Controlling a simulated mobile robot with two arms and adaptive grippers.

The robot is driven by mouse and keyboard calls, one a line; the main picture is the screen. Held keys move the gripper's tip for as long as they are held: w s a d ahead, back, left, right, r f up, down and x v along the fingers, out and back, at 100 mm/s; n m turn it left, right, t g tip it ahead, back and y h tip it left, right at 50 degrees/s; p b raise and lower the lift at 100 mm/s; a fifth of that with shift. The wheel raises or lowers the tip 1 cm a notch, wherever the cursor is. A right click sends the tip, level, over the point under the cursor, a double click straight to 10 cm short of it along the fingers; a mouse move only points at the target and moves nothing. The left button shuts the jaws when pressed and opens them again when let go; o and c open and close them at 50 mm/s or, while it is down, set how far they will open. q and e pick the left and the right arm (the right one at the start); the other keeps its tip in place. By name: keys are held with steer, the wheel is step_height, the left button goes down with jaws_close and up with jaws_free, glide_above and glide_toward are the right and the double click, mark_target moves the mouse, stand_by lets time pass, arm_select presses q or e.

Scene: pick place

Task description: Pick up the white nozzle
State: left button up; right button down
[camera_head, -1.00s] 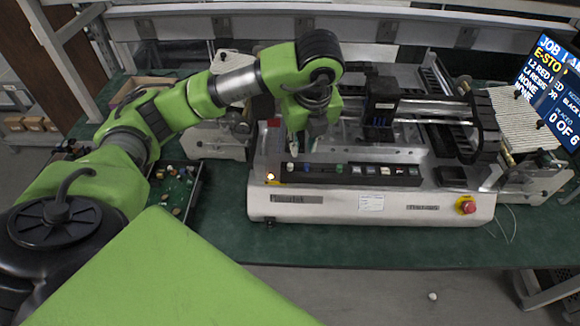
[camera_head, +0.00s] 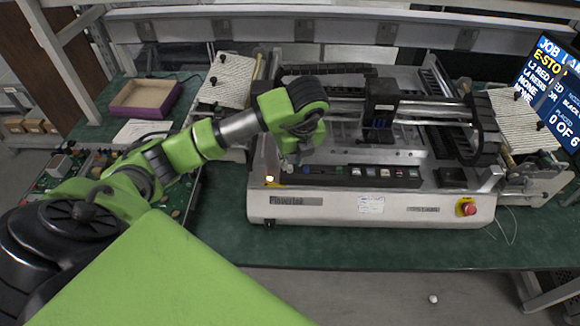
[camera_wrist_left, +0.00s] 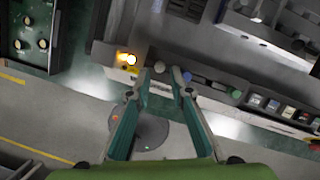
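My left gripper (camera_head: 293,160) is over the left end of the black nozzle strip (camera_head: 345,172) on the front of the machine. In the left wrist view the gripper (camera_wrist_left: 161,74) has its two fingers apart. A pale, whitish round tip (camera_wrist_left: 159,67) shows between the fingertips at the strip. I cannot tell for sure that it is the white nozzle, or whether the fingers touch it. My right gripper is out of view.
An orange light (camera_wrist_left: 127,58) glows left of the strip. The machine's gantry (camera_head: 400,105) stands behind. A red stop button (camera_head: 466,208) is at the front right. A purple box (camera_head: 147,97) and a green board (camera_head: 80,170) lie left. A small white object (camera_head: 433,299) is on the floor.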

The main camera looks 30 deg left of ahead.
mark_target(290, 166)
arm_select(q)
steer(key=shift+p+x, duration=0.5)
steer(key=shift+x, duration=1.15)
steer(key=c, duration=0.5)
steer(key=shift+a+r, duration=0.1)
